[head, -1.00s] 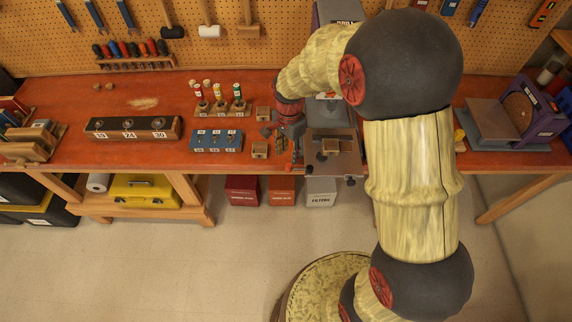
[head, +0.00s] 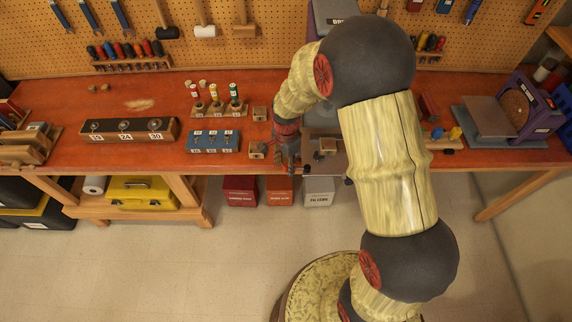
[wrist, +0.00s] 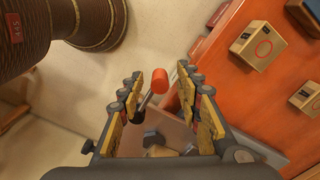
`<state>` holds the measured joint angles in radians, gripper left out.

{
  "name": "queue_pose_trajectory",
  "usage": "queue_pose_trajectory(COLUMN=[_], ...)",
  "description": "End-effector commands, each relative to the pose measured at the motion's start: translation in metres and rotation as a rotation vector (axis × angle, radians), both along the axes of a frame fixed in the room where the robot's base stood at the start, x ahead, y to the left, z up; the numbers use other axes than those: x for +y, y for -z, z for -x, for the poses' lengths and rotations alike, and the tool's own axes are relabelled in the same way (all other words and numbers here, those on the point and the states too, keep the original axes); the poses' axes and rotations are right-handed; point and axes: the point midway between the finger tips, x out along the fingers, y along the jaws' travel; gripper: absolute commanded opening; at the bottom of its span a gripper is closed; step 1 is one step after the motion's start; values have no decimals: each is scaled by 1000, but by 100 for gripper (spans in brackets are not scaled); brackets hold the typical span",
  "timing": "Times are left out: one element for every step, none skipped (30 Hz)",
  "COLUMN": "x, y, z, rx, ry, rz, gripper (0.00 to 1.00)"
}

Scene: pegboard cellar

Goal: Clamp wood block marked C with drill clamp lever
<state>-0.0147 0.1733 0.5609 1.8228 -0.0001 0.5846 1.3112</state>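My gripper (wrist: 162,100) is open, with nothing held between its fingers. A lever with a red cylindrical knob (wrist: 158,82) shows between and beyond the fingertips in the wrist view; it appears untouched. In the head view my gripper (head: 287,158) hangs at the bench's front edge, just left of the grey drill table (head: 318,166). A wood block (head: 328,146) sits on that drill table. Two more wood blocks, (head: 260,113) and (head: 256,150), stand on the bench left of the gripper. One block (wrist: 256,46) shows a red ring outline in the wrist view. I cannot read a letter C.
The drill press (head: 334,12) stands behind my arm, mostly hidden. A blue rack (head: 213,141) and a bit stand (head: 216,108) are to the left. A purple sander (head: 530,105) is at the right. Floor in front of the bench is open.

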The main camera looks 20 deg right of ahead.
Motion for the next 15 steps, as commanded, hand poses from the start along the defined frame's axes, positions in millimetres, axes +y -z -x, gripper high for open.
queue_pose_trajectory(x=[0, 0, 0, 0, 0, 0, 0, 0, 0, 0, 0, 0, 0, 0, 0], y=[0, 0, 0, 0, 0, 0, 0, 0, 0, 0, 0, 0, 0, 0, 0], z=[0, 0, 0, 0, 0, 0, 0, 0, 0, 0, 0, 0, 0, 0, 0], rx=[0, 0, 0, 0, 0, 0, 0, 0, 0, 0, 0, 0, 0, 0, 0], ry=[0, 0, 0, 0, 0, 0, 0, 0, 0, 0, 0, 0, 0, 0, 0], rz=[0, 0, 0, 0, 0, 0, 0, 0, 0, 0, 0, 0, 0, 0, 0], gripper=[34, 34, 34, 34, 33, 30, 29, 27, 25, 23, 21, 19, 17, 16, 13])
